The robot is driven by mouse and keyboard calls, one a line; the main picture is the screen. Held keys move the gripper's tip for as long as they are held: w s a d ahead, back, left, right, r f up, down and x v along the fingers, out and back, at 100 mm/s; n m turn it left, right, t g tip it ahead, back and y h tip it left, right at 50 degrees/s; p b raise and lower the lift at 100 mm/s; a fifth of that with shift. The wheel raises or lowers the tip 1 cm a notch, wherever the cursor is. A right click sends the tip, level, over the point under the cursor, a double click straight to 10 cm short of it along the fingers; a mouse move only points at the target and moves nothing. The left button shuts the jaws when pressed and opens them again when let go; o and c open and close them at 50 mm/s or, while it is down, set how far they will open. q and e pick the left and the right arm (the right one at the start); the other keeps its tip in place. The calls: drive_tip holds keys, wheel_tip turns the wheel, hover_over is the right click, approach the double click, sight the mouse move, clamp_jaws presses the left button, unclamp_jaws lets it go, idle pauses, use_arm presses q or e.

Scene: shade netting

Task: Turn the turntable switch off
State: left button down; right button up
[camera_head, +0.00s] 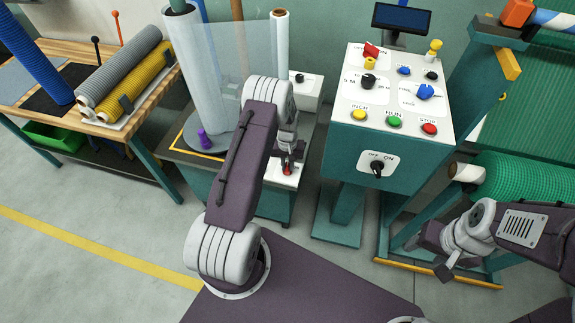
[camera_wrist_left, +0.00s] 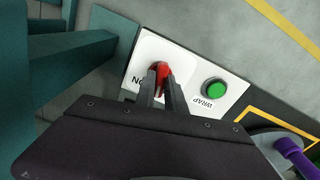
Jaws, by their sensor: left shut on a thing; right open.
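The turntable switch (camera_wrist_left: 161,70) is a red knob on a white plate in the left wrist view. Part of its "ON" label shows upside down beside it; the rest of the plate's marking is hidden. My left gripper (camera_wrist_left: 161,88) is shut on the red knob, with a dark finger on each side. In the head view my left gripper (camera_head: 287,170) is small and partly hidden at the front of the turntable machine. The turntable (camera_head: 203,138) carries a tall clear film roll. My right gripper (camera_head: 445,268) is open and empty at the lower right.
A green WRAP button (camera_wrist_left: 215,90) sits beside the switch. A control panel (camera_head: 395,110) with several buttons and a black OFF/ON knob (camera_head: 377,168) stands right of my left arm. A green net roll (camera_head: 530,185) lies behind my right arm. Open floor is at the left.

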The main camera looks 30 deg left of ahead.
sight(287, 166)
use_arm(q)
drive_tip(key=n, duration=0.6)
drive_tip(key=shift+n, duration=0.3)
idle(0.4)
drive_tip(key=c, duration=1.4)
unclamp_jaws()
wheel_tip(287, 166, up, 9)
drive_tip(key=shift+r, duration=0.1)
